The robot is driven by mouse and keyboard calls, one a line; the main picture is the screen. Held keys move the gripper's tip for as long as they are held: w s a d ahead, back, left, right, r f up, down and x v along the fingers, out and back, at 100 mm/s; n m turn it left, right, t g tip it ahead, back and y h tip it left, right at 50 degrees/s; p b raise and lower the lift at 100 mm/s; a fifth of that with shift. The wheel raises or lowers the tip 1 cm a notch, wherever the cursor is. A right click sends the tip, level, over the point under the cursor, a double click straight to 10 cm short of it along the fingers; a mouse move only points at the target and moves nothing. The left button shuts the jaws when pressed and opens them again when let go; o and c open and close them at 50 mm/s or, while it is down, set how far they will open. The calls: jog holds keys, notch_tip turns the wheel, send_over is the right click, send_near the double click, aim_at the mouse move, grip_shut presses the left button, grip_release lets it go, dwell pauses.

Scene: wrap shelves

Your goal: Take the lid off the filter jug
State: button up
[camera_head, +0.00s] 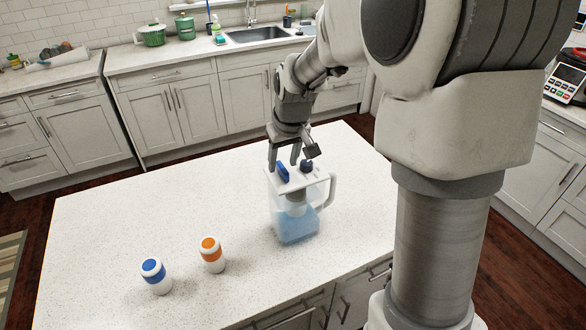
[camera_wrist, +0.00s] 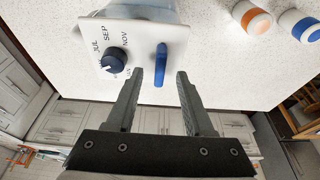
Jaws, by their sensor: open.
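The filter jug (camera_head: 297,226) stands upright on the white island, clear-walled with blue liquid inside and a handle on its right. Its flat white lid (camera_head: 301,180) is on top, and it also shows in the wrist view (camera_wrist: 136,42). The lid carries a raised blue grip (camera_wrist: 161,65), a dark round dial (camera_wrist: 114,61) and printed month names. My gripper (camera_head: 284,160) is just above the lid at the blue grip. In the wrist view my gripper (camera_wrist: 161,75) is open, with its fingertips on either side of the grip's near end and apart from it.
A blue-topped white canister (camera_head: 156,276) and an orange-topped one (camera_head: 212,254) stand on the island (camera_head: 120,225) left of the jug. The rest of the island top is mostly clear. A sink (camera_head: 263,34) and green pots line the back counter.

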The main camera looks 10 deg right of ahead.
jog(key=shift+w+f, duration=0.15)
jog(key=shift+f, duration=0.45)
grip_shut()
jog(key=shift+r, duration=0.1)
